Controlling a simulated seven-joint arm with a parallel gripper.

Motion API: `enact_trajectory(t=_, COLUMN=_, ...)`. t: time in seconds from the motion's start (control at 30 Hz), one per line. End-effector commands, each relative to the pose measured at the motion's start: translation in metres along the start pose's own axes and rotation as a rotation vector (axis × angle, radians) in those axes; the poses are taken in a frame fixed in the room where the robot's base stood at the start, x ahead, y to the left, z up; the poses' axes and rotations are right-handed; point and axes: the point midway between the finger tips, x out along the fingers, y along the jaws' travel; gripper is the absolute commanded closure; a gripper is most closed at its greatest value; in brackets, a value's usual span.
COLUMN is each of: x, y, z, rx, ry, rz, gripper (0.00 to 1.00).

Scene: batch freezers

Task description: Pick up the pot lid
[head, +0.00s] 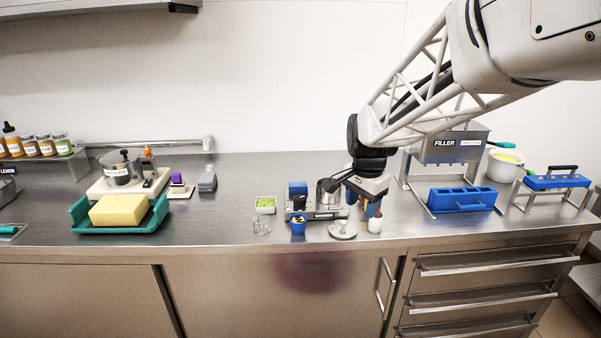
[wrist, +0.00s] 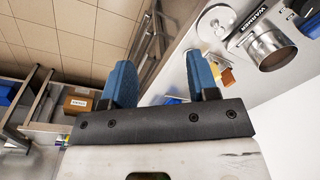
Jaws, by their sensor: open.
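The pot lid (head: 343,230) is a round silver disc with a small knob. It lies flat near the counter's front edge, in front of the warmer (head: 318,214). In the wrist view the lid (wrist: 215,22) is at the top, right of centre, beyond my fingers. An open metal pot (head: 327,193) stands on the warmer and also shows in the wrist view (wrist: 270,48). My gripper (head: 366,207) is above the counter, right of and behind the lid. Its blue fingers (wrist: 160,82) are apart with nothing between them.
A white cup-like item (head: 375,224) stands close to my gripper, right of the lid. A blue mould (head: 461,199) sits under the filler (head: 452,146).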

Motion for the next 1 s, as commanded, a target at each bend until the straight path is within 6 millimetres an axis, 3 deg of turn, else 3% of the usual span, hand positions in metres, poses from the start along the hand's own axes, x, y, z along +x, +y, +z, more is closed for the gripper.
enact_trajectory(t=0.6, x=0.092, y=-0.106, z=-0.079, rx=0.44, ry=-0.032, rz=0.065, gripper=0.46)
enact_trajectory(t=0.8, x=0.114, y=-0.125, z=-0.092, rx=0.529, ry=-0.034, rz=0.078, gripper=0.46)
enact_trajectory(t=1.0, x=0.12, y=-0.13, z=-0.096, rx=0.557, ry=-0.035, rz=0.081, gripper=0.46)
